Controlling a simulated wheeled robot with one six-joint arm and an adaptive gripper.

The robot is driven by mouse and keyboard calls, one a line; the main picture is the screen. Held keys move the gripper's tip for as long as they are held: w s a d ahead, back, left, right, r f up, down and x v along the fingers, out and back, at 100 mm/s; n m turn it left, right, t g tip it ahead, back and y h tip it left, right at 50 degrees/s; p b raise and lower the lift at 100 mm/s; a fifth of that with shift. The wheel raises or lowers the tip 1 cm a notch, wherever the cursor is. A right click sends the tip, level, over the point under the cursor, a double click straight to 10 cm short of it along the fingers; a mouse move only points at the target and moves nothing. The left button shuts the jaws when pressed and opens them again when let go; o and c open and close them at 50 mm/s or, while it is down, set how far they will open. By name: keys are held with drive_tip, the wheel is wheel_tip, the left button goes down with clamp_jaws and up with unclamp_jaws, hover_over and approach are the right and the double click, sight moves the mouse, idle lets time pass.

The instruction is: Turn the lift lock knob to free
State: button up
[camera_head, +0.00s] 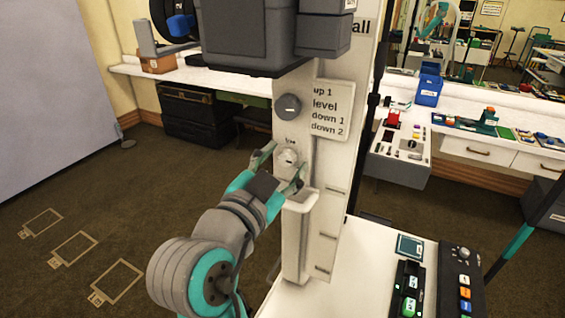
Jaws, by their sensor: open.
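A pale round knob (288,158) sits low on the white column (303,230), under a small label that looks like "free" but is hard to read. Which way its mark points is too small to tell. My gripper (280,168) is open, with one finger to the left of the pale knob and the other at its lower right. Whether the fingers touch the knob I cannot tell. A dark grey round knob (289,107) sits above it, next to a sign (332,110) reading "up 1, level, down 1, down 2".
A dark grey box-shaped unit (250,35) hangs on the column above the knobs. A white handle-like bar (294,240) runs down the column below my gripper. A white table (340,295) with a button panel (464,280) stands at the lower right. Open floor lies left.

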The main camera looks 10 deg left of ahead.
clamp_jaws()
drive_tip(key=shift+n, duration=0.3)
drive_tip(key=n, duration=0.3)
drive_tip(key=shift+n, duration=0.3)
drive_tip(key=n, duration=0.4)
drive_tip(key=shift+r, duration=0.1)
drive_tip(key=n, duration=0.4)
drive_tip(key=shift+n+g, duration=0.3)
drive_tip(key=shift+n, duration=0.1)
drive_tip(key=n, duration=0.4)
drive_tip(key=shift+a, duration=0.1)
drive_tip(key=shift+n, duration=0.4)
